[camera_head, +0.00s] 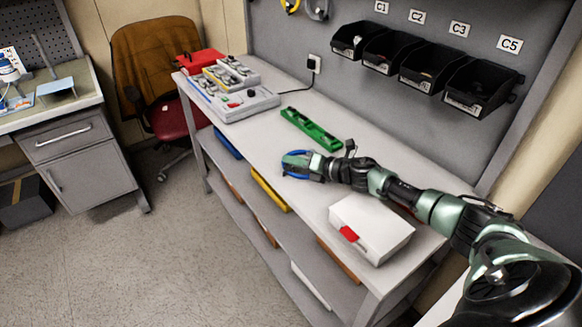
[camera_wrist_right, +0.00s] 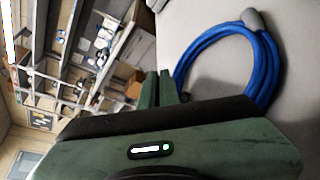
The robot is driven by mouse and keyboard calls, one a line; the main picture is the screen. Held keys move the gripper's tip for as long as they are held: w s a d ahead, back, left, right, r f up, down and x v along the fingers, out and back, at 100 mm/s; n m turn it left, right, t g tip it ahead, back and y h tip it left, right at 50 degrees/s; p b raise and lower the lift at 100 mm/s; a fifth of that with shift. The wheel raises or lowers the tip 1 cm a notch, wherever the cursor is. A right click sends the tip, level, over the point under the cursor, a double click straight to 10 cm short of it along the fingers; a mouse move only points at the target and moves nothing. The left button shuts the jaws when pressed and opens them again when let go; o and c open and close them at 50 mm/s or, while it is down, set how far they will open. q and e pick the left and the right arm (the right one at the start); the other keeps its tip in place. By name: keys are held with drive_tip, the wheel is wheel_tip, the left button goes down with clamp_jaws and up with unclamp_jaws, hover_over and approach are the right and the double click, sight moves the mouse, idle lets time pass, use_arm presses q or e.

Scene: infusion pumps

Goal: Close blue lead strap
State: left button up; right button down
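The blue lead (camera_wrist_right: 262,62) is a coiled cable lying on the light grey tabletop, with a grey rounded end (camera_wrist_right: 253,19) at the top of the coil in the right wrist view. In the head view, the coil (camera_head: 296,177) shows at the table's front edge, partly hidden by my gripper. My right gripper (camera_head: 291,161) is low over the table at the coil. In the right wrist view, its two green fingers (camera_wrist_right: 157,88) are close together beside the coil's left side. I see nothing between them. A strap cannot be clearly made out. My left gripper is out of view.
A green rail-like tray (camera_head: 311,130) lies behind my gripper. A white box with a red tab (camera_head: 372,229) stands near my right forearm. Grey pump devices (camera_head: 235,98) and a red case (camera_head: 202,62) stand at the far left end. Black bins (camera_head: 480,88) hang on the wall.

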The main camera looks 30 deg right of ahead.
drive_tip(key=c, duration=1.6)
unclamp_jaws()
drive_tip(key=shift+c, duration=0.2)
drive_tip(key=shift+d, duration=0.1)
drive_tip(key=shift+s+d, duration=0.15)
drive_tip(key=shift+s, duration=0.25)
drive_tip(key=b+v, duration=0.1)
drive_tip(key=v, duration=0.5)
drive_tip(key=shift+s+b, duration=0.1)
drive_tip(key=shift+b, duration=0.3)
drive_tip(key=shift+s+d+r, duration=0.1)
drive_tip(key=shift+s+r, duration=0.15)
